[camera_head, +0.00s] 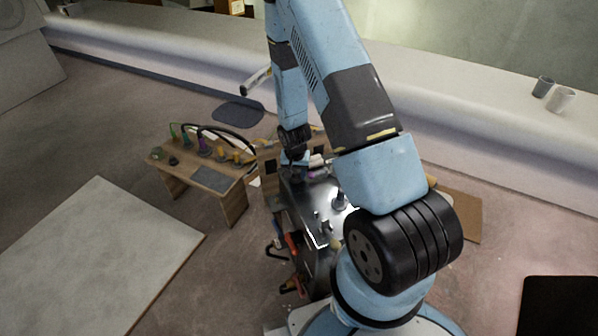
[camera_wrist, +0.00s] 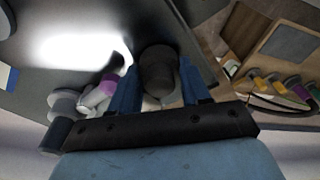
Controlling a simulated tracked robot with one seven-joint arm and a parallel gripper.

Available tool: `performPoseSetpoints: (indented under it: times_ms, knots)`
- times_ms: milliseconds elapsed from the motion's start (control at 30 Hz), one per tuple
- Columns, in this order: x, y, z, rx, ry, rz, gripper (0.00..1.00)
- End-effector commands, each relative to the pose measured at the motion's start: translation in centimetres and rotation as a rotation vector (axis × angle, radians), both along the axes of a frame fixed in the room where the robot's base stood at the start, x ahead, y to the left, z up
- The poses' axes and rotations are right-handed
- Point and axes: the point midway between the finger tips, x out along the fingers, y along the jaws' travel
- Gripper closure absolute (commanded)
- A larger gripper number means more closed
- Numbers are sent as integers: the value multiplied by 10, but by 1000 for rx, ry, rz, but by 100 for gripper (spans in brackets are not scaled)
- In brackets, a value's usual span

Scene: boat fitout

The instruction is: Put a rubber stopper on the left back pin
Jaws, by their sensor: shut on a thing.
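My gripper (camera_wrist: 158,85) has its two blue fingers closed on a dark rubber stopper (camera_wrist: 158,70), which shows between them in the wrist view. In the head view my gripper (camera_head: 293,172) is at the far end of the shiny metal worktop (camera_head: 318,195); the stopper is too small and dark to make out there. A grey upright pin-like part (camera_head: 340,200) and smaller posts (camera_head: 322,224) stand on the worktop nearer to me. I cannot tell which is the left back pin; it may be hidden by my gripper or the stopper.
Grey, white and purple cylinders (camera_wrist: 95,95) lie close to the left finger in the wrist view. A wooden bench (camera_head: 235,195) with several coloured plugs and a dark cable stands left of the worktop. Red-handled tools (camera_head: 292,242) hang on the worktop's side.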

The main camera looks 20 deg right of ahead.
Motion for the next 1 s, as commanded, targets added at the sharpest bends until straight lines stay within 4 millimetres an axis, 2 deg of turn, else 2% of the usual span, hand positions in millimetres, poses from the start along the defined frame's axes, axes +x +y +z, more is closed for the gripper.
performPoseSetpoints:
  times_ms: [233, 267, 300, 567, 767, 900, 1000]
  knots:
    - [0, 0, 0, 0, 0, 1, 83]
    - [0, 0, 0, 0, 0, 1, 52]
    - [0, 0, 0, 0, 0, 1, 49]
    - [0, 0, 0, 0, 0, 1, 24]
    - [0, 0, 0, 0, 0, 1, 23]
    - [0, 0, 0, -1, 0, 0, 10]
    - [0, -1, 0, -1, -1, 0, 8]
